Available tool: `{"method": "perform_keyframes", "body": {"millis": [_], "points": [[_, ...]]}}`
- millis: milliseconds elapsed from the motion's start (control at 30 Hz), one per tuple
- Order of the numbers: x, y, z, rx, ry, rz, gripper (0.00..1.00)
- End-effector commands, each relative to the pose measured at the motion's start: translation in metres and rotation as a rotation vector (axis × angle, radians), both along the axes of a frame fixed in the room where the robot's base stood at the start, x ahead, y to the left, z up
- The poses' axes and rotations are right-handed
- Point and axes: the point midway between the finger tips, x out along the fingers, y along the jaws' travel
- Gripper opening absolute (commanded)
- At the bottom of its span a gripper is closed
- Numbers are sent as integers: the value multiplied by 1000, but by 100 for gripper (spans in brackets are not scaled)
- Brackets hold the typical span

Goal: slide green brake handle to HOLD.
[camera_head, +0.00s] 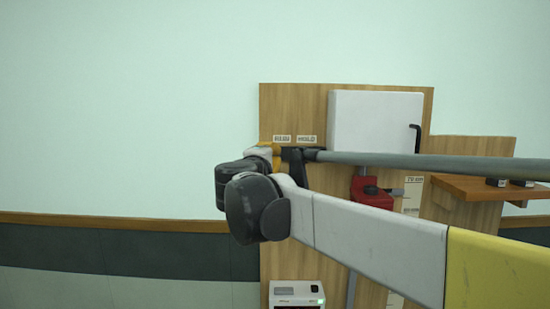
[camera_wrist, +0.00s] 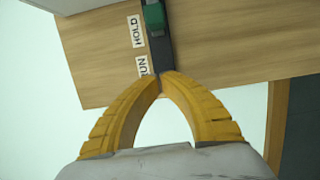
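The green brake handle (camera_wrist: 154,17) sits on a dark rail (camera_wrist: 160,50) at the top of the wrist view, beside the HOLD label (camera_wrist: 134,30) and towards its far end. A RUN label (camera_wrist: 142,66) is lower along the rail. My gripper (camera_wrist: 160,78) has its yellow fingertips together, with nothing visible between them. The tips overlap the rail's lower end near RUN, apart from the handle; I cannot tell whether they touch the rail. In the head view my gripper (camera_head: 268,152) is below two small labels (camera_head: 295,139), and the handle is hidden there.
A wooden panel (camera_head: 293,105) carries a white cabinet (camera_head: 375,122) with a black handle. A red device (camera_head: 371,194) is below it. A wooden shelf (camera_head: 465,187) is at right, and a small white box (camera_head: 297,294) is below. Left of the panel is clear.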

Motion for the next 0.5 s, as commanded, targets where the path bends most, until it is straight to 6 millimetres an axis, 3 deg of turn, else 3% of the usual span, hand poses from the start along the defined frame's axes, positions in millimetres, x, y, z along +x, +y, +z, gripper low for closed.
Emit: {"method": "perform_keyframes", "body": {"millis": [200,500], "points": [[-49,15,-4,0,0,3,0],[-78,23,-2,1,0,1,0]]}}
